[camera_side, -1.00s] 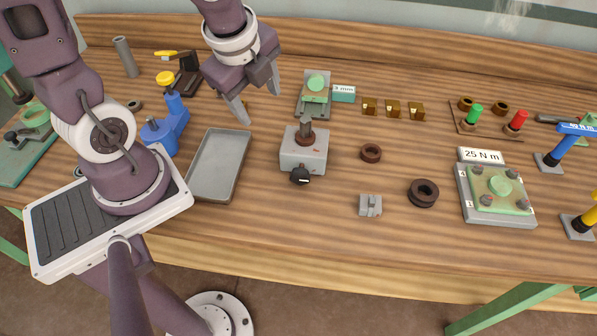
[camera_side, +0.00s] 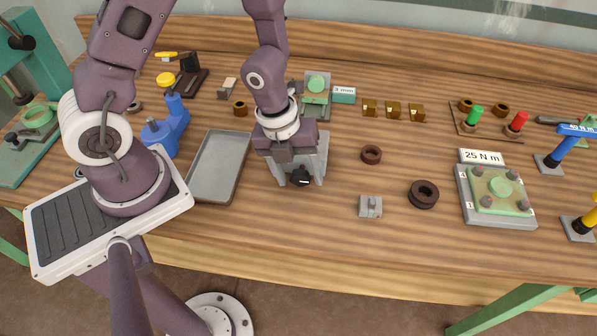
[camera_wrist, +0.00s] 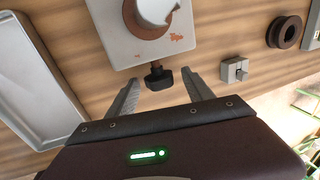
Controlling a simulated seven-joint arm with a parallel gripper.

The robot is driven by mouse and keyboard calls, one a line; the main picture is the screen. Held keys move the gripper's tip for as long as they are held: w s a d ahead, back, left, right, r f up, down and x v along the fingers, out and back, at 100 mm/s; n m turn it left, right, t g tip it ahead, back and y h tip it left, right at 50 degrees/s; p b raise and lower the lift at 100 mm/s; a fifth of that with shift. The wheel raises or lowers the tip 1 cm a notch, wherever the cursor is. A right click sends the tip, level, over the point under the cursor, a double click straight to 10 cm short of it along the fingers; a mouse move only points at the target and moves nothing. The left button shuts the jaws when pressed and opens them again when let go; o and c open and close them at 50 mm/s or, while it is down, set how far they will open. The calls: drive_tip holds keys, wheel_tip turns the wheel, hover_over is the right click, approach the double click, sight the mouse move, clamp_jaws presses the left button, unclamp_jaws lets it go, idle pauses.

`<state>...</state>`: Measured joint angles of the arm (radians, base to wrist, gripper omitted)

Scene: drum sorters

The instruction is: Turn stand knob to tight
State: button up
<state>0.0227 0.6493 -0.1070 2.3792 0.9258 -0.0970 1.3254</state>
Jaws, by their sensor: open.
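The stand (camera_wrist: 122,47) is a pale grey block with a brown ring and a few rust-coloured marks on top. In the side view my arm and gripper hide most of it. The black stand knob (camera_wrist: 159,78) sticks out of its front face; it also shows in the side view (camera_side: 300,178). My gripper (camera_wrist: 162,86) points down over the stand and is open. Its two grey fingers lie on either side of the knob, with a clear gap at each side. Nothing is held. I see no readable tight mark.
A grey tray (camera_side: 204,188) lies left of the stand. A small grey block (camera_side: 370,206) and two dark rings (camera_side: 371,154) (camera_side: 423,193) lie to the right, with bare wood between. A green device (camera_side: 316,87) stands behind. The table's front edge is near.

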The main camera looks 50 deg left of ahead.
drive_tip(key=shift+f, duration=0.1)
clamp_jaws()
drive_tip(key=shift+w, duration=0.1)
drive_tip(key=g+y, duration=0.2)
drive_tip(key=shift+w+d+g+y, duration=0.15)
drive_tip(key=shift+d+g+y, duration=0.1)
drive_tip(key=shift+g+y, duration=0.05)
drive_tip(key=shift+w+d+g+y, duration=0.1)
drive_tip(key=shift+d+g+y, duration=0.05)
drive_tip(key=shift+g+y, duration=1.25)
unclamp_jaws()
